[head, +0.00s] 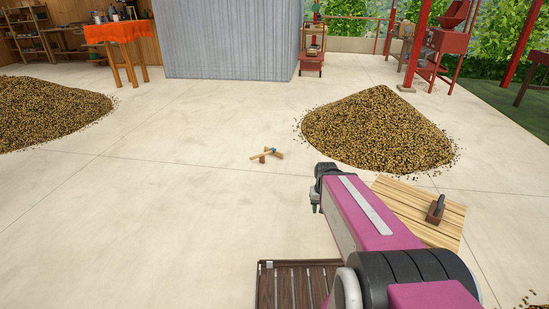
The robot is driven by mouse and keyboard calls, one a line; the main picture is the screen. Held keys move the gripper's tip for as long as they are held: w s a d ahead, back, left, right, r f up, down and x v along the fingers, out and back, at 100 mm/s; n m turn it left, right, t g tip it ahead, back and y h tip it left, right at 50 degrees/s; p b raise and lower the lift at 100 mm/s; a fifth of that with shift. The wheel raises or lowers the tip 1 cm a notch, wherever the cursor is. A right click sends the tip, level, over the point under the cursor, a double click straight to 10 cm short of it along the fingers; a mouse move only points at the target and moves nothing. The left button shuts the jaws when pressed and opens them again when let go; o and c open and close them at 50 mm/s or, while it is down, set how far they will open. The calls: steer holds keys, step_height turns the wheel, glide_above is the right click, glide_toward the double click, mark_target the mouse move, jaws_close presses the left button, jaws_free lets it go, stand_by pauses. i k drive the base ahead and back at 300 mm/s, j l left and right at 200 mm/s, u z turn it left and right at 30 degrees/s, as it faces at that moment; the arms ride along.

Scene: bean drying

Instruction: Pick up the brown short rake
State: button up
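A darker brown tool with an upright black handle (436,208) rests on a wooden board (405,207) to the right of my arm. My magenta arm reaches forward from the lower right, ending in a dark joint. No gripper fingers show.
A large bean heap (377,130) stands at the right, another (45,110) at the left. A dark slatted surface (290,285) shows at the bottom. A table with an orange cloth (118,32) and red machinery (440,45) stand at the back.

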mark_target(272, 151)
steer(key=i+j+z, duration=0.15)
steer(key=z, duration=0.25)
steer(key=j+z, duration=0.25)
steer(key=z, duration=0.15)
steer(key=i+j+z, duration=0.15)
steer(key=j+z, duration=0.15)
steer(key=z, duration=0.15)
steer(key=j+z, duration=0.25)
steer(key=j, duration=0.8)
steer(key=j+z, duration=0.25)
steer(key=j, duration=0.75)
steer(key=k+j+z, duration=0.2)
steer(key=j, duration=2.4)
steer(key=k, duration=0.05)
